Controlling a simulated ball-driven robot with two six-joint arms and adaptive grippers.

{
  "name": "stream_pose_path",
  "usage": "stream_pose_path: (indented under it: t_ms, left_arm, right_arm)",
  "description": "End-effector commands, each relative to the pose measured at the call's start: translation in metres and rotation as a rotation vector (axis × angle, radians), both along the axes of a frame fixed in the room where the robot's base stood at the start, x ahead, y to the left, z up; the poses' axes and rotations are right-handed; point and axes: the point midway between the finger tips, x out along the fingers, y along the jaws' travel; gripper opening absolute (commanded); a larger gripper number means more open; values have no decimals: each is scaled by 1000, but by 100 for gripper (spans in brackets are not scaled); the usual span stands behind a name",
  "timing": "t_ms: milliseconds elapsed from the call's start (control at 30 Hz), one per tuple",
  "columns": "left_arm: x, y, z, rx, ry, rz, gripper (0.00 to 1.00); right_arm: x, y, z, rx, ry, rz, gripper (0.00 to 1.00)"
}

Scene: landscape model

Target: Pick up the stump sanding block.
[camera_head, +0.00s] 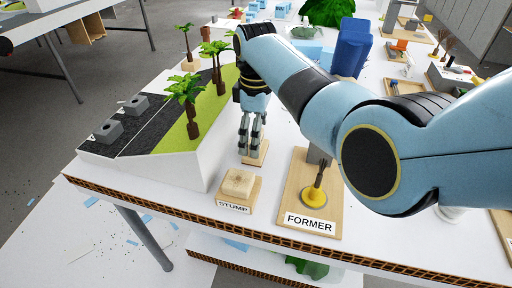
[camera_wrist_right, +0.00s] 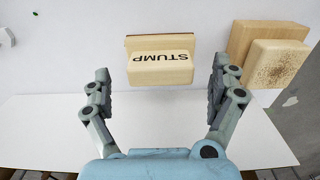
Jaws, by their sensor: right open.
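The stump sanding block (camera_wrist_right: 160,68) is a pale wooden block lettered STUMP, upside down in the right wrist view. In the head view, a small wooden piece (camera_head: 257,156) shows below my right gripper (camera_head: 251,150), mostly hidden by the fingers. In the right wrist view my right gripper (camera_wrist_right: 160,88) is open, with one finger on each side of the block and a gap at both ends. My left gripper is not in view.
A wooden stand (camera_head: 243,207) labelled STUMP, with a block on top, stands in front left of the gripper. The sloped landscape model (camera_head: 165,165) with trees stands close on the left.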

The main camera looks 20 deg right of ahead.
Motion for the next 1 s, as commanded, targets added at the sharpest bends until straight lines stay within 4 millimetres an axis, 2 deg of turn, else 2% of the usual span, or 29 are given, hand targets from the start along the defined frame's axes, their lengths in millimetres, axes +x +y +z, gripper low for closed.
stream_pose_path:
  t_ms: [33, 133, 433, 900, 1000]
  left_arm:
    - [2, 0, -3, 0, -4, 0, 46]
    - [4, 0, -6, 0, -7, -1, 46]
    - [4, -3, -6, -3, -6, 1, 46]
    - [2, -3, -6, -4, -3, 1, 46]
    - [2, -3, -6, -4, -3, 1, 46]
  right_arm:
    - [-2, 0, -10, -1, 3, 0, 93]
    - [-1, 0, -22, 0, 1, 0, 93]
    - [-1, 0, -26, 0, -1, -1, 93]
    - [-1, 0, -26, -1, -1, -1, 33]
    - [-1, 0, -26, -1, -1, -1, 32]
